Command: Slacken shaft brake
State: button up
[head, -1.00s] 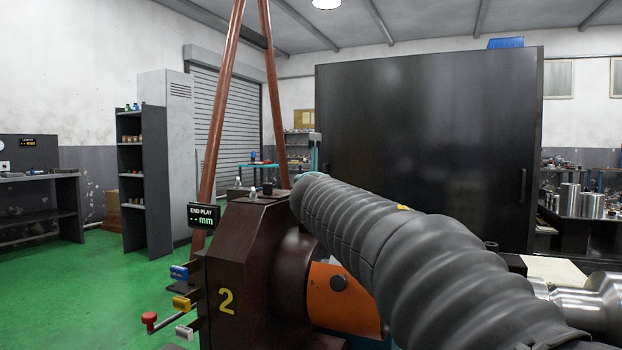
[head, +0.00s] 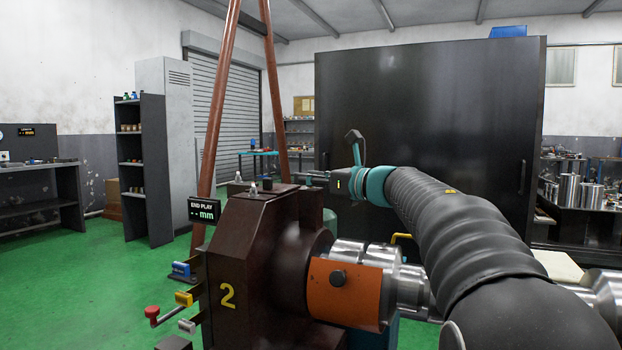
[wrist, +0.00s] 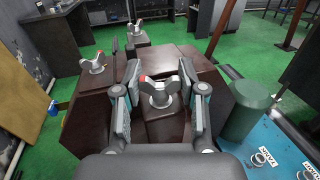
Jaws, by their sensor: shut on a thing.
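The wing nut stands on top of a dark brown housing (wrist: 195,62). In the head view my gripper (head: 305,179) reaches left over the top of the same housing (head: 245,238), marked with a yellow 2. Below it, an orange band (head: 343,292) with a dark knob wraps the steel shaft (head: 408,287). I cannot tell from the frames which part is the shaft brake.
More wing nuts (wrist: 97,63) stand on neighbouring brown blocks. A green cylinder (wrist: 248,110) and a blue panel with fittings (wrist: 283,150) lie to the right. Coloured levers (head: 183,299) stick out left of the housing, below an END PLAY display (head: 203,210). Open green floor (head: 90,285) lies left.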

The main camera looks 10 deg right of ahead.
jog(key=shift+r+n+g+y, duration=0.1)
jog(key=shift+n+g+y, duration=0.9)
jog(key=shift+g+y, duration=0.1)
jog(key=o, duration=1.2)
jog(key=shift+c, duration=0.2)
jog(key=v, duration=1.2)
jog(key=shift+w, duration=0.1)
